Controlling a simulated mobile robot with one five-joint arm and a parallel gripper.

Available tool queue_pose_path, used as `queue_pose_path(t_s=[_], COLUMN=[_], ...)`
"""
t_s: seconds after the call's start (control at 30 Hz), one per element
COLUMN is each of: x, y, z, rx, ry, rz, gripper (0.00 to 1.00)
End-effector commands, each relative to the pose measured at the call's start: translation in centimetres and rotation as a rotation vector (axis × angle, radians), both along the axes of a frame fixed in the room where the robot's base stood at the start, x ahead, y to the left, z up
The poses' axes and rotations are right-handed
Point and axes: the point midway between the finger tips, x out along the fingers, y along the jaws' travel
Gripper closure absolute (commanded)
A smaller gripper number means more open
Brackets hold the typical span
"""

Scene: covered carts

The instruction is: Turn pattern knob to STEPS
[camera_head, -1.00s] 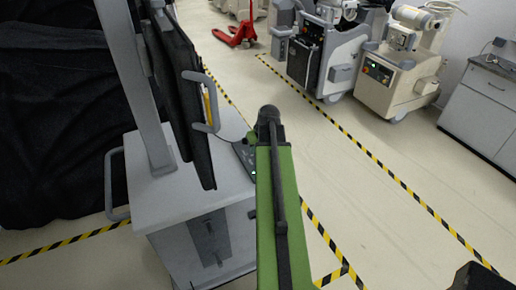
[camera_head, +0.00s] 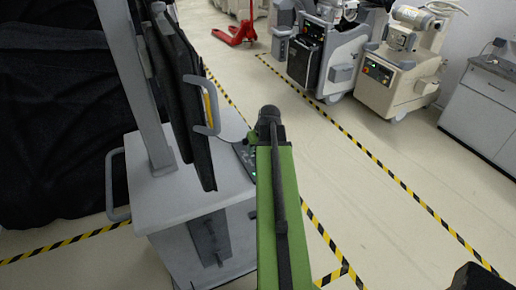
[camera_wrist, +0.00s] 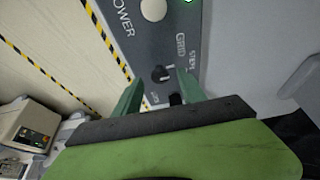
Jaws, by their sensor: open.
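A dark control panel fills the upper middle of the wrist view (camera_wrist: 150,48) and partly shows at the right of the grey cart in the head view (camera_head: 243,154). The black pattern knob (camera_wrist: 160,73) has a white pointer mark and sits below the GRID label. A label that appears to read STEPS is to its right; another label below is too small to read. My gripper (camera_wrist: 157,88) is open, with its green fingers on either side of the knob. I cannot tell whether they touch it. In the head view my arm hides the gripper.
A white round button (camera_wrist: 153,9) sits by the POWER label, with a green light nearby. The cart (camera_head: 185,195) carries a dark screen with a grey handle (camera_head: 202,105). Black-draped bulk stands at left. Floor to the right is clear up to other machines (camera_head: 385,75).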

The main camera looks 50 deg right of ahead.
Motion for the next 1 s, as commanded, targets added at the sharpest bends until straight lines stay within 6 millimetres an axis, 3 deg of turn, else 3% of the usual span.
queue_pose_path(t_s=[0.63, 0.8, 1.0], x=[-5.2, -6.0, -6.0], y=[2.1, 2.4, 2.4], z=[14.1, 15.6, 15.4], rx=[0.0, 0.001, 0.0], ry=[0.001, 0.001, 0.001], rz=[-0.001, -0.001, 0.0], gripper=[0.52, 0.52, 0.52])
